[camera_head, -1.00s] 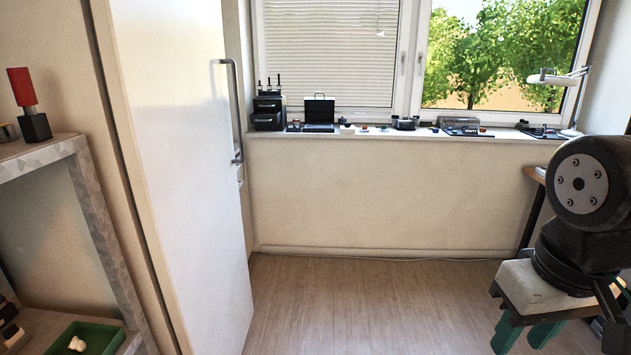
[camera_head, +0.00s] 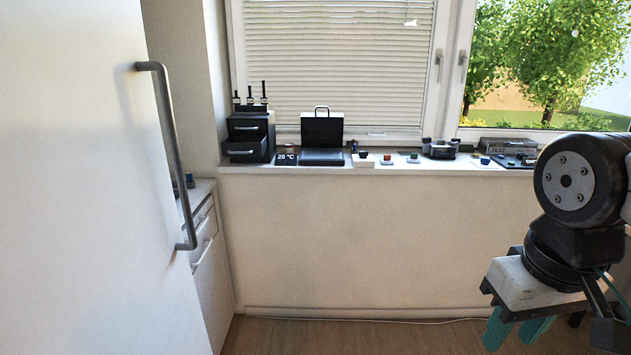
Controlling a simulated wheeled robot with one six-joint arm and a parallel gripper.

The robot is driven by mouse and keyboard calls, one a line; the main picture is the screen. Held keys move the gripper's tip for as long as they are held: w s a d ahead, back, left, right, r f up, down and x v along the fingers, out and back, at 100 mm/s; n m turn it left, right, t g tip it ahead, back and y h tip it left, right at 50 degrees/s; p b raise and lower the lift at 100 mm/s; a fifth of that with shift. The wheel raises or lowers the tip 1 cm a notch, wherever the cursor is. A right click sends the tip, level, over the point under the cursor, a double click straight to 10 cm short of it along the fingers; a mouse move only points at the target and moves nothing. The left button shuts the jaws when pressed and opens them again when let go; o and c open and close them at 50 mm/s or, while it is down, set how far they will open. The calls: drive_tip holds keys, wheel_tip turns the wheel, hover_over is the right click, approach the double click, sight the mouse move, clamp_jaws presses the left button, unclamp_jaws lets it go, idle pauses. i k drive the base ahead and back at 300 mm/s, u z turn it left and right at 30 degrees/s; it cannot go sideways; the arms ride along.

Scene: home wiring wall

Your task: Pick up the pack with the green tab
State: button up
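My gripper (camera_head: 515,332) hangs at the lower right, with its two teal fingers pointing down and a gap between them. It looks open and nothing shows between the fingers. It is in front of and below the windowsill (camera_head: 330,172), apart from everything on it. Several small items stand on the sill, including a small white block with a dark top (camera_head: 364,160) and a low pale item with a red top (camera_head: 414,158). I cannot make out a pack with a green tab among them.
A large white door (camera_head: 80,200) with a long grey handle (camera_head: 168,150) fills the left side. A black drawer box (camera_head: 248,137) and an open black case (camera_head: 322,130) stand on the sill. A white drawer cabinet (camera_head: 208,250) shows behind the door.

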sight(413, 159)
drive_tip(key=i, duration=2.4)
drive_tip(key=z, duration=1.95)
